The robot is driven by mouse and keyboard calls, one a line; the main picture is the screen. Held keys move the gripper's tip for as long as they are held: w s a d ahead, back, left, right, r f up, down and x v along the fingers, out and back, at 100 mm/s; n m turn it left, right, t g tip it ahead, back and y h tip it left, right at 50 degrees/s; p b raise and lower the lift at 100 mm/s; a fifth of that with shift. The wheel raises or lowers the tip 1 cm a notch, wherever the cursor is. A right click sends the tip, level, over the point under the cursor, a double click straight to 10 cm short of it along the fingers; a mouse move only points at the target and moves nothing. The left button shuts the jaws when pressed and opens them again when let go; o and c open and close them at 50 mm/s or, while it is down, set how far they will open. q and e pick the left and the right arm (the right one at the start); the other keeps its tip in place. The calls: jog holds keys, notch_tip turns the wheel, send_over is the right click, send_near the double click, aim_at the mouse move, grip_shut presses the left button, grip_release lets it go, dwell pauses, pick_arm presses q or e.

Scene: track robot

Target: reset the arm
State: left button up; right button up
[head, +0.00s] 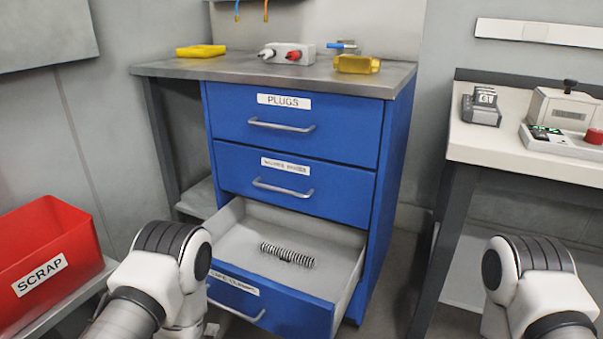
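My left arm (160,275) reaches in from the lower left, its elbow in front of the left side of the open bottom drawer (340,245). My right arm (535,280) comes in at the lower right, below the right bench. The drawer is pulled out and holds a black-and-white striped, spring-like object (287,254). The drawer's front label is partly hidden by my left arm.
A blue cabinet (395,160) has two closed upper drawers, the top one labelled PLUGS. Its metal worktop (230,67) carries yellow items and a grey box with a red part. A red SCRAP bin (45,245) stands left. The right bench (480,140) holds devices.

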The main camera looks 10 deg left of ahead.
pick_arm(q)
jog(key=s+a+r+m+g+p, duration=0.1)
jog(key=s+r+g+p, duration=0.1)
jog(key=r+p, duration=1.05)
jog(key=s+a+r+m+g+p, duration=0.1)
jog(key=s+r+g+p, duration=0.15)
jog(key=r+p, duration=1)
jog(key=s+d+f+m+g+p, duration=0.1)
jog(key=s+m+g+p, duration=0.8)
jog(key=s+m, duration=0.6)
jog(key=s+g, duration=0.2)
jog(key=s, duration=0.3)
jog(key=shift+s+f+h+p, duration=0.25)
jog(key=shift+s+h+p, duration=0.05)
jog(key=shift+h, duration=0.1)
